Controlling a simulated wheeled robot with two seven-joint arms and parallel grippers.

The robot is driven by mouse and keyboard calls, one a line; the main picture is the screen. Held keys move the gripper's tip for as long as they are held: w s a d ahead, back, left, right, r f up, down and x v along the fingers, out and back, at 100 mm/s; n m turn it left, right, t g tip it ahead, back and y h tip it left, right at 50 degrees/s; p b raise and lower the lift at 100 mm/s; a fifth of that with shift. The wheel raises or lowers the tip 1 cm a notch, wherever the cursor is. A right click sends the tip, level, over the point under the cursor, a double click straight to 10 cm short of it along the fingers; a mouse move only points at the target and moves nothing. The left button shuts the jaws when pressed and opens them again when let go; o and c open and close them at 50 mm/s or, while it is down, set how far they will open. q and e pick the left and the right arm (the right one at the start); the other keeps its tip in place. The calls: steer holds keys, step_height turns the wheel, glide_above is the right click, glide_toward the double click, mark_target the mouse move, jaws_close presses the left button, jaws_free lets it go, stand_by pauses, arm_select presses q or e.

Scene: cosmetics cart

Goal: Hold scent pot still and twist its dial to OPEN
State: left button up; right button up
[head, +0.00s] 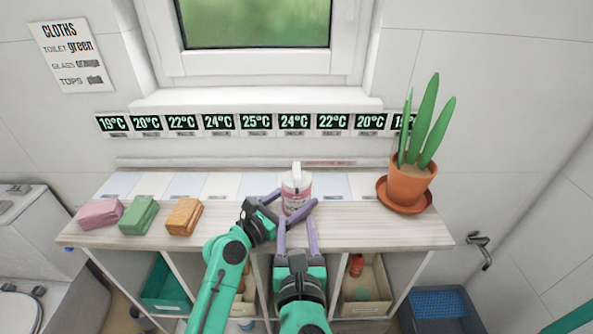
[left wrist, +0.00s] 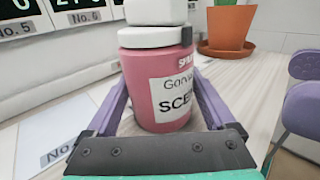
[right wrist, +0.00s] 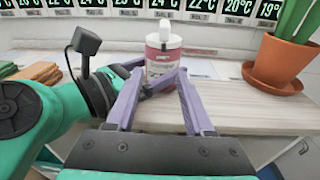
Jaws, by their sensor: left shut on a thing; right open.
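The scent pot (head: 296,203) is a pink jar with a white label, upright near the middle of the shelf top. Its white dial (head: 297,180) with a raised grip sits on top. My left gripper (head: 294,205) is shut on the pot's body. My right gripper (head: 295,222) is open and empty, in front of the pot and lower than the dial. In the right wrist view the pot (right wrist: 160,66) is ahead, beyond the fingertips.
A potted plant (head: 408,183) stands to the right on a saucer. Pink (head: 100,214), green (head: 138,215) and orange (head: 184,216) cloths lie to the left. Temperature displays line the wall behind. Bins sit in compartments below. The shelf top between pot and plant is clear.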

mark_target(296, 163)
steer(key=shift+t, duration=0.6)
steer(key=w+r, duration=0.1)
steer(key=w, duration=0.3)
steer(key=w+r, duration=0.1)
steer(key=w, duration=0.3)
steer(key=w+r, duration=0.1)
steer(key=w, duration=0.4)
steer(key=shift+w+r, duration=0.1)
steer(key=shift+r, duration=0.2)
jaws_close()
